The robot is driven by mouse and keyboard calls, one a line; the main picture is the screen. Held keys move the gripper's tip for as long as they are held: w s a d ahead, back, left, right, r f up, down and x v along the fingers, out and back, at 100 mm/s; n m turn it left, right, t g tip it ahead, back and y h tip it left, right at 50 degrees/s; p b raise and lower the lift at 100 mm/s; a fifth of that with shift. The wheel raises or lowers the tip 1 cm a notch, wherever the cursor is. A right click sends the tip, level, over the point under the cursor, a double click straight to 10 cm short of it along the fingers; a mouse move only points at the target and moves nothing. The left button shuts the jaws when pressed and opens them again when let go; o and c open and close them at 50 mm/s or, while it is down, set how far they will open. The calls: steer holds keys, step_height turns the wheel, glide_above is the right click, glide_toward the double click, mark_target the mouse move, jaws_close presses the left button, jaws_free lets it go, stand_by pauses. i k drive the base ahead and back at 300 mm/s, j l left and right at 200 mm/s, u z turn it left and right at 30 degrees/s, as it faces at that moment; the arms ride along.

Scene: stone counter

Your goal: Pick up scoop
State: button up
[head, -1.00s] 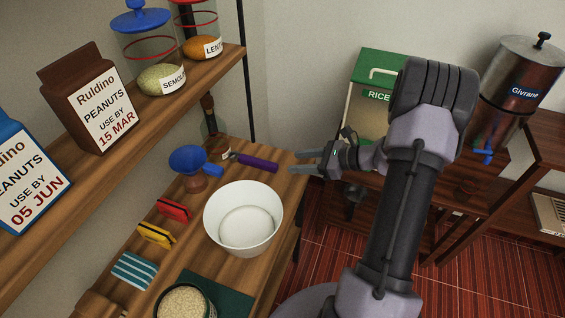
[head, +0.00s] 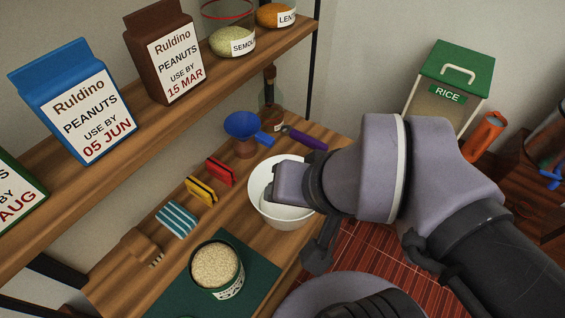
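A purple-handled utensil (head: 305,138) lies at the far end of the wooden counter, its metal end pointing left; it may be the scoop, but its head is too small to tell. A blue funnel-shaped piece (head: 242,125) with a blue handle-like part rests on a brown base just left of it. My gripper (head: 288,183) is over the white bowl (head: 262,166), nearer to me than the purple handle. My wrist hides its fingertips and the right part of the bowl, so whether it is open or shut does not show.
Red (head: 219,171) and yellow clips (head: 201,190), a striped cloth (head: 176,220), a brush (head: 142,248) and an open tin of grain (head: 216,268) stand along the counter. A shelf (head: 180,130) with packets and jars overhangs the left. A rice bin (head: 450,88) stands behind.

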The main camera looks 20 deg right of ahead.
mark_target(287, 129)
steer(key=i+l, duration=0.2)
steer(key=l, duration=0.15)
steer(key=i+l, duration=0.15)
steer(key=l, duration=0.2)
steer(key=i+l+u, duration=0.1)
steer(key=l, duration=0.25)
steer(key=i+l, duration=0.25)
steer(key=l+u, duration=0.05)
steer(key=l, duration=0.05)
